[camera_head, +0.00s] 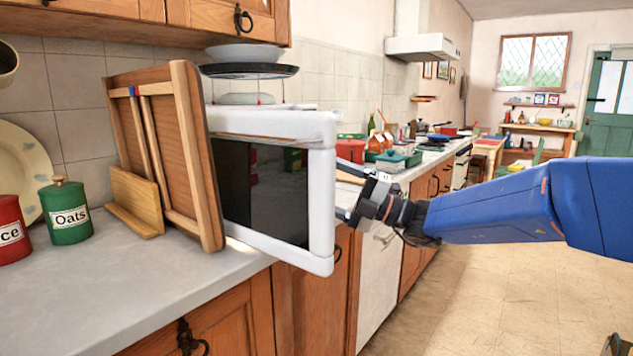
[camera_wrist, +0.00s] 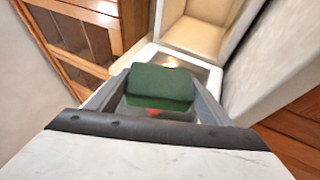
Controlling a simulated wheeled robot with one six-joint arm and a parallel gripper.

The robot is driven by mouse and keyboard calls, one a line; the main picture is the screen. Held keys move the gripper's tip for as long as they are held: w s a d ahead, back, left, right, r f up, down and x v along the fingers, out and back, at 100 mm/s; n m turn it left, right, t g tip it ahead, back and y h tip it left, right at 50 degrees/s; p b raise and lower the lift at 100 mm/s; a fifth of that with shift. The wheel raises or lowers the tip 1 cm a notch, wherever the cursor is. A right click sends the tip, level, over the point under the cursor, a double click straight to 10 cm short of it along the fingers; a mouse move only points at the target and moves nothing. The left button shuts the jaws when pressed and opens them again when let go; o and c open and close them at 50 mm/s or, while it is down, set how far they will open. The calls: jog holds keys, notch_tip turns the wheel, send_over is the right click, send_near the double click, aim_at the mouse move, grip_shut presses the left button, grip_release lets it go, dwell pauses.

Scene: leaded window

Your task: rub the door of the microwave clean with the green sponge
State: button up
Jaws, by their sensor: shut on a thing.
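The microwave (camera_head: 275,122) stands on the counter in the head view, behind a wooden rack. Its white-framed door with a dark pane (camera_head: 265,190) sticks out past the counter edge and looks swung open. My gripper (camera_head: 345,214) is at the right of the door's white edge, its tips partly hidden there. In the wrist view my gripper (camera_wrist: 158,98) is shut on the green sponge (camera_wrist: 160,85), held between both fingers. A white frame and a greyish pane lie just beyond the sponge; I cannot tell whether it touches them. The sponge is hidden in the head view.
The wooden rack (camera_head: 190,150) stands close before the microwave. A green Oats tin (camera_head: 67,212) and a red tin (camera_head: 10,232) are at the left. A plate and bowl (camera_head: 245,53) sit above the microwave.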

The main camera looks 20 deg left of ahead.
jog(key=shift+s+a, duration=0.35)
jog(key=shift+s, duration=0.55)
jog(key=shift+s+a, duration=0.3)
jog(key=shift+s, duration=0.6)
jog(key=shift+s+a, duration=0.35)
jog(key=shift+s, duration=0.55)
jog(key=shift+s+a, duration=0.35)
jog(key=shift+s, duration=0.5)
jog(key=shift+s+a, duration=0.3)
jog(key=shift+s, duration=0.55)
jog(key=shift+a, duration=0.15)
jog(key=a, duration=0.1)
jog(key=w+a, duration=0.1)
jog(key=a, duration=0.1)
jog(key=shift+w+a, duration=0.15)
jog(key=shift+w, duration=0.1)
jog(key=d, duration=0.1)
jog(key=s+d, duration=0.1)
jog(key=d, duration=0.1)
jog(key=shift+s+d, duration=0.25)
jog(key=shift+d, duration=0.05)
